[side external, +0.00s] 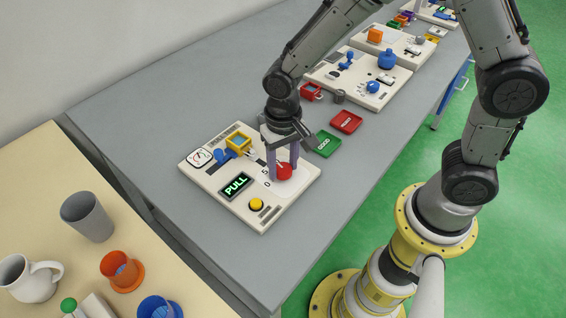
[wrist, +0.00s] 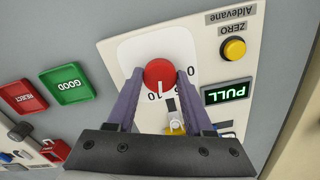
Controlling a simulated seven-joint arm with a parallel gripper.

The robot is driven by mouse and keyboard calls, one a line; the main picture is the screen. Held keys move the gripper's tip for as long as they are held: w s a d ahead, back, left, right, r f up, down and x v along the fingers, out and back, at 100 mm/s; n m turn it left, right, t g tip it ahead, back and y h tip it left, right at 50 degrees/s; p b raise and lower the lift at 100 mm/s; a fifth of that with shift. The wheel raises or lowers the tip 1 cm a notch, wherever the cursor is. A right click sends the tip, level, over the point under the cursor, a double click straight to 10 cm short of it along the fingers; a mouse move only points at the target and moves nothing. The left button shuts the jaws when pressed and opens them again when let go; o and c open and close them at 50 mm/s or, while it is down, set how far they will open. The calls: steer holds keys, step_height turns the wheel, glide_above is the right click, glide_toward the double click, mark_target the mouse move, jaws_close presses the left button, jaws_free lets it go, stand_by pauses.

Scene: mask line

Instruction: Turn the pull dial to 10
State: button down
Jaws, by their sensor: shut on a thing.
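The red round dial (side external: 284,171) sits on the near white panel (side external: 215,180), beside a printed scale with 0 and 5 showing. My gripper (side external: 283,174) points down over it, with its purple fingers shut on the dial's two sides. In the wrist view the dial (wrist: 160,72) lies between the fingertips (wrist: 160,76). A lit display (side external: 236,186) reads PULL in green.
The panel also carries a yellow button (side external: 256,204), a gauge (side external: 199,157), a blue part (side external: 224,155) and a yellow square part (side external: 239,142). Green GOOD (side external: 324,143) and red REJECT (side external: 346,122) trays lie beyond. Cups stand on the wooden table (side external: 40,175).

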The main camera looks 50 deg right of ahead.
mark_target(283, 168)
steer(key=shift+r+m, duration=0.1)
steer(key=shift+m, duration=1)
steer(key=shift+c, duration=1.5)
jaws_free()
step_height(283, 168, up, 14)
